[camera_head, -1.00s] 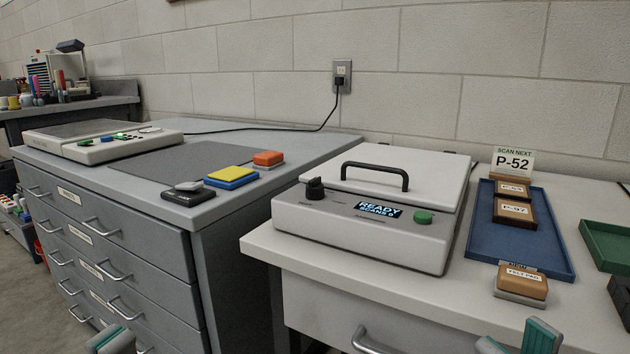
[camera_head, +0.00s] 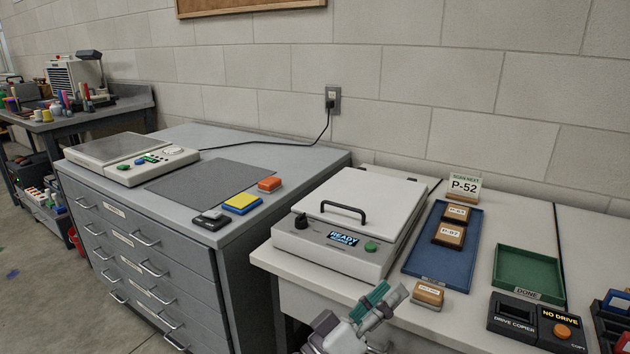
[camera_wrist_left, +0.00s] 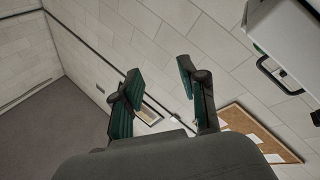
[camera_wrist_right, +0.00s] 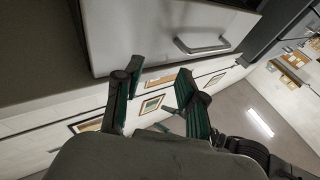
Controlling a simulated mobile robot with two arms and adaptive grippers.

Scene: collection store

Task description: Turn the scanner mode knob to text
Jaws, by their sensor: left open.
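The scanner (camera_head: 352,265) is a pale grey box with a closed lid and black handle on the white-topped table in the head view. Its black mode knob (camera_head: 301,221) stands on the front left of the panel. Between knob and green button (camera_head: 371,247), the display (camera_head: 342,238) reads READY. The knob's labels are too small to read. My left gripper (camera_head: 383,300) is in front of the scanner's front right, apart from the knob. Its teal fingers also show apart and empty in the left wrist view (camera_wrist_left: 160,70). My right gripper (camera_wrist_right: 158,72) is open and empty near a drawer front.
Right of the scanner are a blue tray (camera_head: 424,266) with two labelled blocks, a brown block (camera_head: 428,293), a green tray (camera_head: 528,290) and a drive copier (camera_head: 515,317). A grey drawer cabinet (camera_head: 150,255) stands left, with coloured pads and another device (camera_head: 133,165) on it.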

